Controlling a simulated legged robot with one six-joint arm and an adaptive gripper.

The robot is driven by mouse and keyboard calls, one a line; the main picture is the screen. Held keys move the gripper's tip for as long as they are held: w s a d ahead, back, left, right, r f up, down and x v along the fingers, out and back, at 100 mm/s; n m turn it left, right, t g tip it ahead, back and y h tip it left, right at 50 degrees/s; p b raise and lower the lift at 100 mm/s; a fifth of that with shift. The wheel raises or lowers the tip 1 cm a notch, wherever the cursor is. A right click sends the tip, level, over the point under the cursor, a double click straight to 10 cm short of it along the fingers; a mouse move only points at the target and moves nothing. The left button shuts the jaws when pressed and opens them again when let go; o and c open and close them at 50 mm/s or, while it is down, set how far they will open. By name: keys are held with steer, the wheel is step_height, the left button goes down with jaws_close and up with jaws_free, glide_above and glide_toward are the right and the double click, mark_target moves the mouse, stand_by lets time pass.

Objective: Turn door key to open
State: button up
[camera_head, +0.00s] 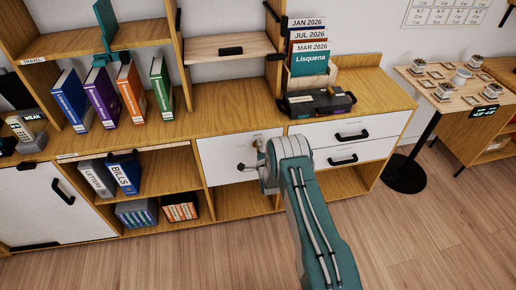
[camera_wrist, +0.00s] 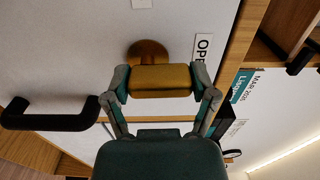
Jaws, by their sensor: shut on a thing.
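The brass-coloured key (camera_wrist: 160,82) sits between my gripper's fingers in the wrist view, its broad head lying level across the picture. Behind it a round brown lock plate (camera_wrist: 148,52) is set in the white door panel (camera_wrist: 70,50). My gripper (camera_wrist: 162,83) is shut on the key head. In the head view my gripper (camera_head: 262,167) is at the white door (camera_head: 222,153) in the middle of the cabinet; my arm hides part of it.
A black handle (camera_wrist: 50,117) sticks out at left in the wrist view. White drawers (camera_head: 352,134) lie right of my arm. Binders (camera_head: 132,92) and a box of calendars (camera_head: 306,70) stand on the cabinet.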

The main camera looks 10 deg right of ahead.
steer(key=shift+d+f, duration=0.2)
stand_by(0.4)
steer(key=o, duration=1)
steer(key=shift+s+a+r, duration=0.1)
steer(key=shift+s, duration=0.1)
steer(key=s, duration=1.1)
steer(key=shift+s, duration=0.3)
